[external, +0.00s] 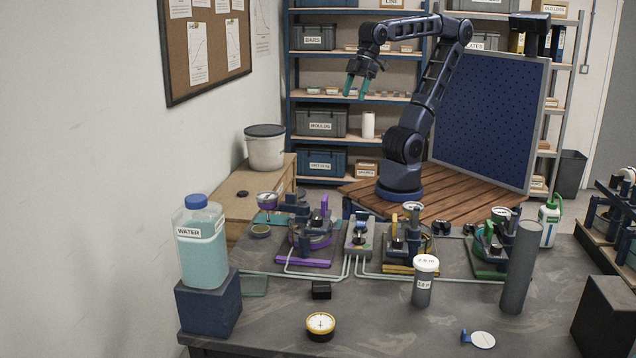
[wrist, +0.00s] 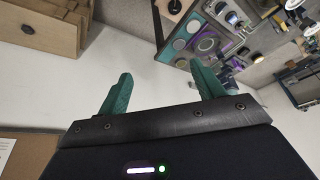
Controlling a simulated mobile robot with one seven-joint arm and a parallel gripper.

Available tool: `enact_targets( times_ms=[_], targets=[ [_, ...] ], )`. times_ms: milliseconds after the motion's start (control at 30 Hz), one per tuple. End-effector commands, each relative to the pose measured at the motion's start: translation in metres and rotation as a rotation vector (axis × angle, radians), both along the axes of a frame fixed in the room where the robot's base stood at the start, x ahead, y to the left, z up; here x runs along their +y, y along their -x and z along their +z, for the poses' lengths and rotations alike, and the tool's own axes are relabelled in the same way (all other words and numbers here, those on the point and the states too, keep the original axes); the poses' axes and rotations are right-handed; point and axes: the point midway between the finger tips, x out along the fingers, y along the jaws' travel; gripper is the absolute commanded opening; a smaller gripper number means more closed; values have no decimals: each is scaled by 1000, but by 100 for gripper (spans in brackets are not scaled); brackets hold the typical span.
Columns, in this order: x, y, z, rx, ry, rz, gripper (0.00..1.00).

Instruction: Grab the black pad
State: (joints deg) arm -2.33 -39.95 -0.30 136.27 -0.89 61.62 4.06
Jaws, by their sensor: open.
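My gripper (external: 356,87) is raised high at the back in the external view, with its two teal fingers apart and nothing between them. The fingers also show spread and empty in the wrist view (wrist: 164,80). A small black block (external: 321,290) lies at the middle front of the dark table, far below my gripper. A small flat black disc (external: 242,194) lies on the wooden cabinet at left; a dark round piece (wrist: 175,6) at the top of the wrist view may be this disc. I cannot tell which of these is the black pad.
The dark table (external: 390,325) holds a water jug (external: 202,250) on a block, several clamp rigs with pipes, a white-capped bottle (external: 424,283), a grey cylinder (external: 521,268) and a yellow-rimmed gauge (external: 320,325). A blue panel (external: 490,115) stands beside my arm.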

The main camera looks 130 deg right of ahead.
Motion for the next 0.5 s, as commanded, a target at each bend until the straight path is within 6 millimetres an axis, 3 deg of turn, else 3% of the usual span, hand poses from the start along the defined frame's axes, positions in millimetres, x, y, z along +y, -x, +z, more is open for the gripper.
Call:
enact_targets(
  times_ms=[267, 500],
  targets=[
    [17, -56, 29, 31, -23, -53, 67],
    [48, -125, 52, 63, -36, -128, 67]
  ],
)
